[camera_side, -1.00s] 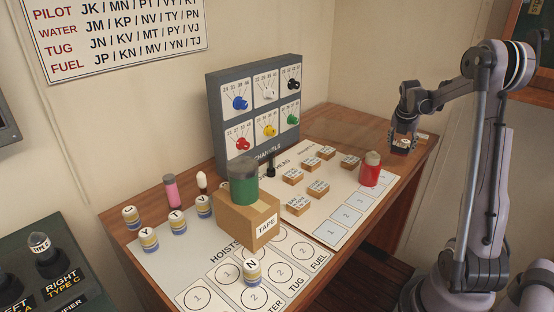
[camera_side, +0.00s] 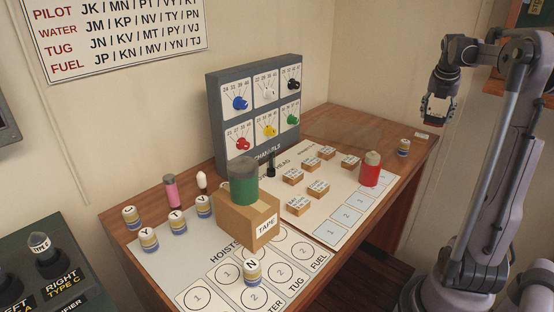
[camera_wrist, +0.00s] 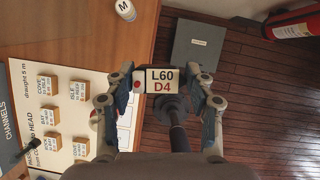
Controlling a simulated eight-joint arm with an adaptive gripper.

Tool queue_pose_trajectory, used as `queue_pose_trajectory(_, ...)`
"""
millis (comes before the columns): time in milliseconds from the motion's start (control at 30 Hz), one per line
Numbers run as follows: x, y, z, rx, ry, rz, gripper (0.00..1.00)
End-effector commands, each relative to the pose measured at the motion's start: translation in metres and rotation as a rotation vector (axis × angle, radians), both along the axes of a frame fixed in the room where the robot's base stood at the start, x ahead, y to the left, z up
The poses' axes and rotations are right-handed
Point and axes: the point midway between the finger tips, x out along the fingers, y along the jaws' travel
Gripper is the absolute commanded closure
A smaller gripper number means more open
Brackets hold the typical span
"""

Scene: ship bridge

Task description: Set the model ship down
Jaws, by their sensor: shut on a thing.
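My gripper (camera_side: 438,120) is raised in the air to the right of the table in the side view. In the wrist view my gripper (camera_wrist: 160,88) is shut on a small block whose white face reads L60 D4, which I take for the model ship (camera_wrist: 160,82). A red spot shows at its left end. In the side view only a little dark and red of it shows between the fingers. A dark rod-like shape below the label runs towards the camera; I cannot tell whether it belongs to the ship.
The table board (camera_side: 330,235) holds several labelled wooden blocks and a red cylinder (camera_side: 370,170). A banded cylinder (camera_side: 403,147) stands near the table's right corner. A TAPE box (camera_side: 265,225) carries a green cylinder (camera_side: 243,185). A grey box (camera_wrist: 197,43) lies over the wooden floor.

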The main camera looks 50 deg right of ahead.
Motion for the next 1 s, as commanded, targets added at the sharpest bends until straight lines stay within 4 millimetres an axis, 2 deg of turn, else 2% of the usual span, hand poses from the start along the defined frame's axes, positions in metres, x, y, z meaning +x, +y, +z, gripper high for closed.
queue_pose_trajectory(200, 0.004, 0.001, 0.027, 0.000, 0.000, 0.007, 0.71)
queue_pose_trajectory(367, 0.037, 0.017, 0.025, 0.000, -0.001, 0.069, 0.71)
queue_pose_trajectory(567, 0.090, 0.048, 0.025, 0.001, 0.000, 0.174, 0.71)
queue_pose_trajectory(767, 0.159, 0.103, 0.024, 0.002, 0.000, 0.324, 0.71)
queue_pose_trajectory(1000, 0.232, 0.188, 0.024, 0.001, 0.001, 0.514, 0.71)
